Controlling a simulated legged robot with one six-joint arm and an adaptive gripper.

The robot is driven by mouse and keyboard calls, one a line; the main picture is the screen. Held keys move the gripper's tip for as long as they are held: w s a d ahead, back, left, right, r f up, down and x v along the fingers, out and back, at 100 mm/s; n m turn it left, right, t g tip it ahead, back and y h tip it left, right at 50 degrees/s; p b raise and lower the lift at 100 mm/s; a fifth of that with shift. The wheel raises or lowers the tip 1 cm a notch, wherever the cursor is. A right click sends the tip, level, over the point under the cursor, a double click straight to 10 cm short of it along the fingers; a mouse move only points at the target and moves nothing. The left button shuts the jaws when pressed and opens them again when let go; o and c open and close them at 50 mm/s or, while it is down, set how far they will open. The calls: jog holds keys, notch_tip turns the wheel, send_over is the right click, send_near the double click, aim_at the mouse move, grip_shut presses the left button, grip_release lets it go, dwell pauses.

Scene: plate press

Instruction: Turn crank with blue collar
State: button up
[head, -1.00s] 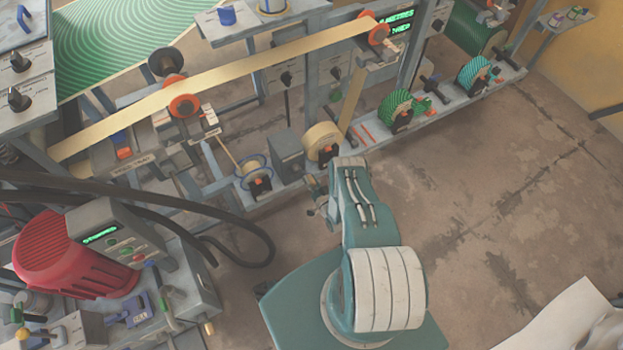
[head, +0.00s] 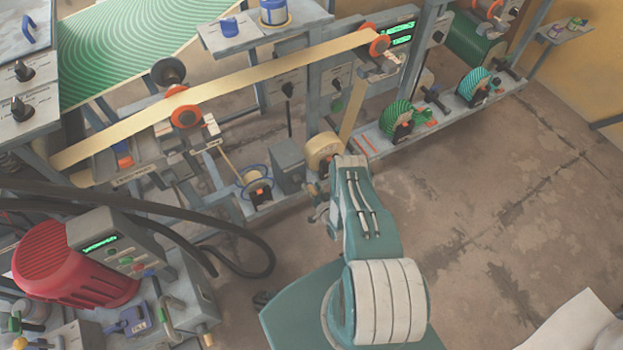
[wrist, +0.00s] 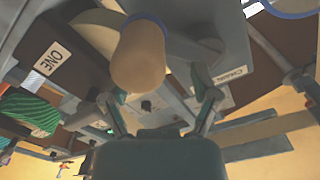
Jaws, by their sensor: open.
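In the wrist view a rounded brown handle (wrist: 138,57) stands out large in front of my gripper (wrist: 160,97). The two teal fingers are spread apart, with the handle above and between them, nearer the left finger. I cannot tell whether they touch it. In the head view my gripper (head: 322,207) is beside the low rail, below the cream roll (head: 323,150), mostly hidden by my own arm. A blue-rimmed reel (head: 254,170) sits to its left.
Green (head: 397,120) and teal (head: 474,83) rolls line the machine rail to the right. A grey box (head: 287,163) stands beside the blue-rimmed reel. A red motor (head: 65,262) and thick black hoses (head: 250,232) are at left.

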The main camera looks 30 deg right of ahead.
notch_tip(320, 180, up, 7)
jog(key=shift+r, duration=0.15)
jog(key=shift+c, duration=0.4)
jog(key=shift+d, duration=0.15)
jog(key=c, duration=0.5)
jog(key=shift+w+d+r+g+y, duration=0.15)
jog(key=shift+d+r+g+y, duration=0.05)
jog(key=shift+d+g+y, duration=0.1)
grip_shut()
jog(key=s+d+r+n+g+y, duration=0.2)
jog(key=s+d+n+g+y, duration=0.15)
jog(key=s+d+g, duration=0.45)
jog(key=shift+w+a+f, duration=1.05)
jog(key=shift+a+f, duration=0.15)
jog(key=shift+f, duration=0.4)
jog(key=shift+w+a+f, duration=1.05)
jog(key=shift+a+f, duration=0.15)
jog(key=shift+f, duration=0.35)
jog(key=shift+w+a+f, duration=1.05)
jog(key=shift+a+f, duration=0.15)
jog(key=shift+f, duration=0.4)
